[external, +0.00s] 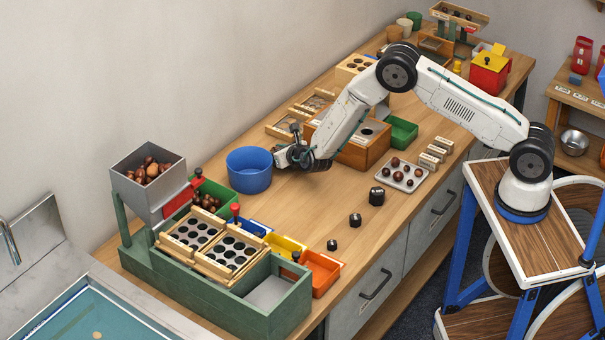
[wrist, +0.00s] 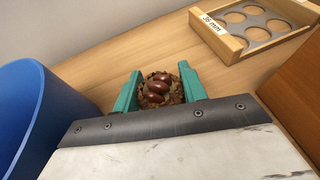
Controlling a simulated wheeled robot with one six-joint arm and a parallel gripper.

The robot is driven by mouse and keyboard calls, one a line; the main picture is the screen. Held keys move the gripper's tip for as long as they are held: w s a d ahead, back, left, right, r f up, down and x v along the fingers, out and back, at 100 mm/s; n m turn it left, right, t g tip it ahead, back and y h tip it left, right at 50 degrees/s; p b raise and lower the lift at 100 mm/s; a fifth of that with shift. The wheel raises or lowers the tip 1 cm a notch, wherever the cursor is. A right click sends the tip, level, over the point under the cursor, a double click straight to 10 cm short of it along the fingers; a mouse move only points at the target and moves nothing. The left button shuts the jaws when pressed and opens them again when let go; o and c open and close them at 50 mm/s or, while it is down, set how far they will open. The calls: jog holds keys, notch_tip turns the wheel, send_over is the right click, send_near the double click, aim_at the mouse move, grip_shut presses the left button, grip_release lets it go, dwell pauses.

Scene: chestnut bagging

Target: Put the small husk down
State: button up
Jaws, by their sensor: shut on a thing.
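My gripper (wrist: 158,92) is shut on the small husk (wrist: 160,93), a rough brown shell with several shiny chestnuts in it. The husk sits between the two green fingers in the wrist view. In the external view my gripper (external: 284,157) is low over the bench, just right of the blue bowl (external: 248,179). The husk is hard to make out there. I cannot tell whether it touches the bench. The blue bowl (wrist: 22,110) fills the left edge of the wrist view, beside the gripper.
A wooden sizing frame marked 36 mm (wrist: 236,42) lies ahead on the right. A wooden box (external: 368,152) stands right of my gripper. A tray of chestnuts (external: 420,180) and black weights (external: 377,196) lie nearer the front. Bare bench (external: 300,215) lies in front of the bowl.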

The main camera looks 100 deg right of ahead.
jog(key=o, duration=1)
jog(key=shift+f, duration=0.1)
jog(key=shift+c, duration=0.2)
jog(key=shift+a+r, duration=0.1)
jog(key=shift+r, duration=0.1)
jog(key=v, duration=1.1)
jog(key=shift+a, duration=0.1)
jog(key=s+a+r+m+g, duration=0.25)
jog(key=s+r+m, duration=0.2)
jog(key=r, duration=0.45)
jog(key=s+a+r+m+g+h, duration=0.15)
jog(key=s+a+r+m, duration=0.3)
jog(key=r, duration=0.45)
jog(key=s+a+r+m+g, duration=0.25)
jog(key=s+r+m, duration=0.2)
jog(key=r, duration=0.35)
jog(key=s+a+r+m+y, duration=0.2)
jog(key=s+a+m+y, duration=0.3)
jog(key=s+a, duration=0.8)
jog(key=s+a+r+m+t+y, duration=0.1)
jog(key=s+a+r+m+y, duration=0.2)
jog(key=s+a, duration=1)
jog(key=a+m+y, duration=0.2)
jog(key=a+y, duration=0.2)
jog(key=y, duration=0.1)
